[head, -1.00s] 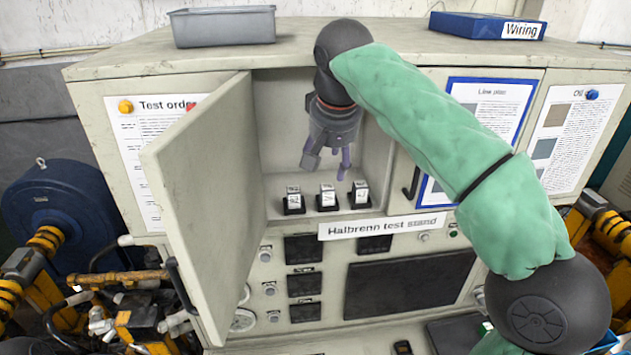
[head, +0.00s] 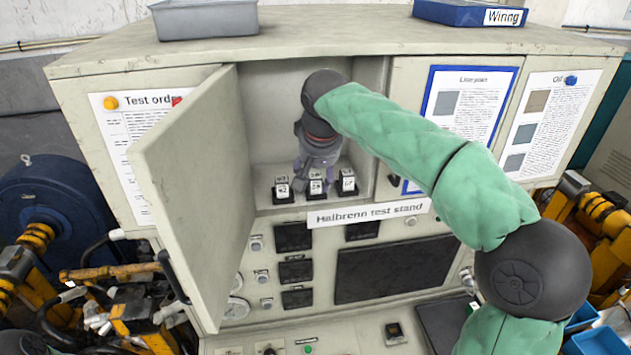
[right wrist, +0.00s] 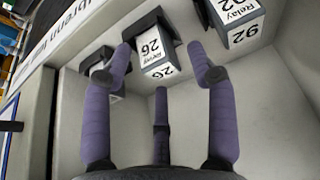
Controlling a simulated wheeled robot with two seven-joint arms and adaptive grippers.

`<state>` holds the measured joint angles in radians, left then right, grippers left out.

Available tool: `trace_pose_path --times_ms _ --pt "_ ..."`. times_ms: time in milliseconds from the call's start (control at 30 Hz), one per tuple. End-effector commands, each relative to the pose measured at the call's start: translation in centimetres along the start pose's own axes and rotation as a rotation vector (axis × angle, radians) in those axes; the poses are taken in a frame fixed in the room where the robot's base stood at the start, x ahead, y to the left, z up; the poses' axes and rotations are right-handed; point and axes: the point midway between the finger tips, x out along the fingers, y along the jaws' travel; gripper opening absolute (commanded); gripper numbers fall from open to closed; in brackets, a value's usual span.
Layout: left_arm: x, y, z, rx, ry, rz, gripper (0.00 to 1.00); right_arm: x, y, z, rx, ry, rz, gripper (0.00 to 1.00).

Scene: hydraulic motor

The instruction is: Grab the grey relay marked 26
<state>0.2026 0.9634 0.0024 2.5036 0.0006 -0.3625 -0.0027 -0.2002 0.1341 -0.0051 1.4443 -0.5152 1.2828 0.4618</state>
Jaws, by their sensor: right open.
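The relay marked 26 (right wrist: 154,52) is a small block with light, numbered faces, sitting in a dark socket. It is the middle of three relays in the open cabinet compartment, also in the head view (head: 316,188). My right gripper (head: 313,178) is above and behind it, pointing down. In the right wrist view its purple fingers (right wrist: 163,62) are spread and empty. One fingertip is at each side of the relay, with the third finger behind. I cannot tell whether any finger touches it. My left gripper is not in view.
A relay marked 92 (right wrist: 240,30) sits close on one side, and another relay (right wrist: 100,62), its number unreadable, on the other. The open cabinet door (head: 190,190) stands left of my arm. A grey bin (head: 205,20) and a blue Wiring box (head: 465,13) are on top.

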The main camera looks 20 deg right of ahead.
Motion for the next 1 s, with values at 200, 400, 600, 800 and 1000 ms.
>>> trace_pose_path --times_ms 200,400,600,800,1000 --pt "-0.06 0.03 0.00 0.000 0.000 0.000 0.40 0.64 0.02 0.02 0.001 0.000 0.000 0.58" --pt "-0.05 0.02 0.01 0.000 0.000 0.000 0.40 0.61 0.01 0.02 0.001 0.000 0.000 0.30" --pt "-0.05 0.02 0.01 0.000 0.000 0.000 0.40 0.61 -0.02 0.01 0.000 0.001 -0.001 0.08" --pt "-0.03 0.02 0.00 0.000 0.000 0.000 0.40 0.58 -0.06 -0.02 0.000 0.001 -0.001 0.08" --pt "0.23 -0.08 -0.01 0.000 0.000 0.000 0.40 -0.09 -0.13 -0.36 0.000 0.004 -0.003 0.08"
